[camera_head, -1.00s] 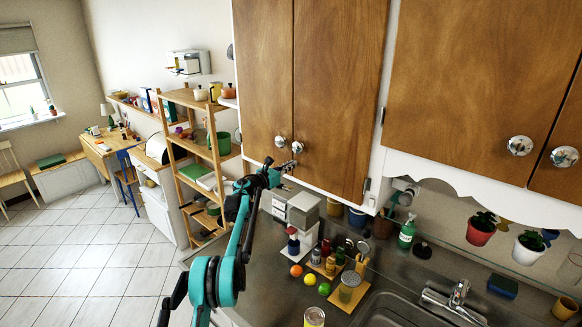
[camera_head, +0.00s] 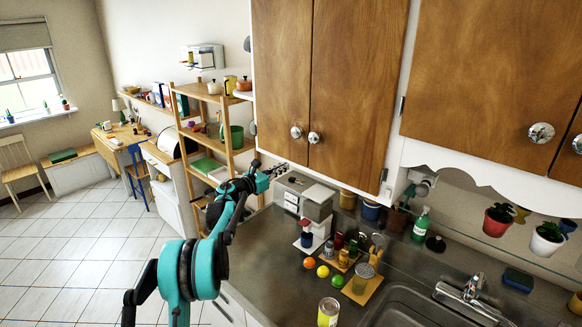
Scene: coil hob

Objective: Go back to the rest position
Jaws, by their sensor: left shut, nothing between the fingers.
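My left arm comes in from the bottom left, and its gripper (camera_head: 279,169) is shut and empty. The gripper is in front of the lower edge of the wooden wall cabinet (camera_head: 352,85), below and left of its two round knobs (camera_head: 314,137). Both cabinet doors are closed, and the gripper is apart from the knobs. My right gripper is not in view.
The counter (camera_head: 265,240) holds a coffee machine (camera_head: 312,210), several fruits and jars, a yellow can (camera_head: 328,312) and a green bottle (camera_head: 421,223). A sink with a tap (camera_head: 470,287) lies at the right. A wooden shelf (camera_head: 205,130) stands at the left, with open floor (camera_head: 70,255) before it.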

